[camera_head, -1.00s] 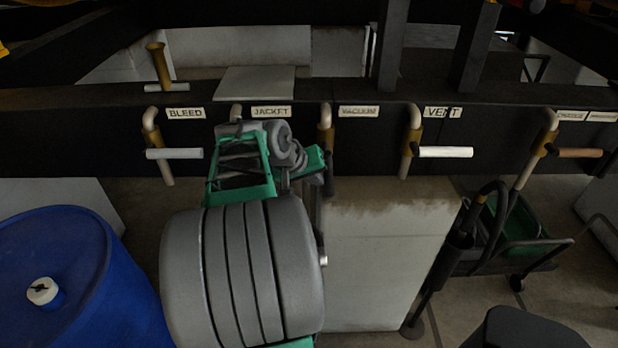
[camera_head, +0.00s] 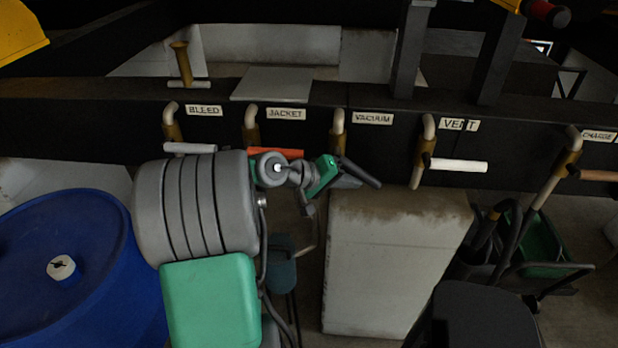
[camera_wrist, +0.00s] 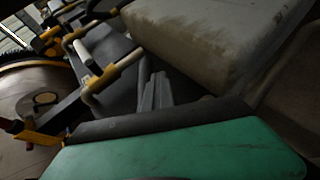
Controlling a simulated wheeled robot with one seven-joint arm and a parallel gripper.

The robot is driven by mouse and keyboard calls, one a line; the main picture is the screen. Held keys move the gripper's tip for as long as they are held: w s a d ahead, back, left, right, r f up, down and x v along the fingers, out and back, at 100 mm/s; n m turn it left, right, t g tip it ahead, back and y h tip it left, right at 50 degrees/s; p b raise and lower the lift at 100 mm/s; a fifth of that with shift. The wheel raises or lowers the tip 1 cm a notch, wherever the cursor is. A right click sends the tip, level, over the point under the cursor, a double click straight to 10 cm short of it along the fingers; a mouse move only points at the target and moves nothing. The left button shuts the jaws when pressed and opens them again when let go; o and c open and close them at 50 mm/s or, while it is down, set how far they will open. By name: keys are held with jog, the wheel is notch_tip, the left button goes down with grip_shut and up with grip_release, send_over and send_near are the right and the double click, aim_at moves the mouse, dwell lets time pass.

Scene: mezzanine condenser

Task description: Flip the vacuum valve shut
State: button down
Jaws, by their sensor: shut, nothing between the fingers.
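The vacuum valve (camera_head: 338,141) is a pale bent pipe with a brass-coloured body, left of the VACUUM label (camera_head: 372,118) in the head view. A dark bar (camera_head: 366,175), which looks like its handle, slopes down to the right from the valve's lower end. My gripper (camera_head: 350,183) is just below and left of this bar, shut and empty. I cannot tell whether they touch. In the wrist view, my shut gripper fingers (camera_wrist: 156,91) are near the middle, and the bar cannot be made out clearly.
The vent valve with its white handle (camera_head: 458,165) is to the right; the orange jacket handle (camera_head: 289,153) is partly behind my arm. A pale block (camera_head: 385,265) stands below the vacuum valve. A blue drum (camera_head: 65,270) is at left, a cart with a green bin (camera_head: 540,245) at right.

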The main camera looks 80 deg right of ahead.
aim_at(362, 174)
jog(key=shift+s+d+r+p, duration=0.1)
jog(key=shift+s+r+p, duration=0.5)
jog(key=shift+s+r, duration=0.25)
jog(key=shift+s+r+p, duration=0.3)
jog(key=shift+r+p, duration=0.05)
jog(key=shift+r, duration=0.25)
jog(key=shift+d+r, duration=0.1)
jog(key=shift+r, duration=0.05)
jog(key=w+a+f+b, duration=0.4)
jog(key=w+a+f, duration=0.2)
jog(key=w+f, duration=0.1)
jog(key=shift+w+a+f, duration=0.15)
jog(key=shift+w+a, duration=0.15)
jog(key=shift+a, duration=0.1)
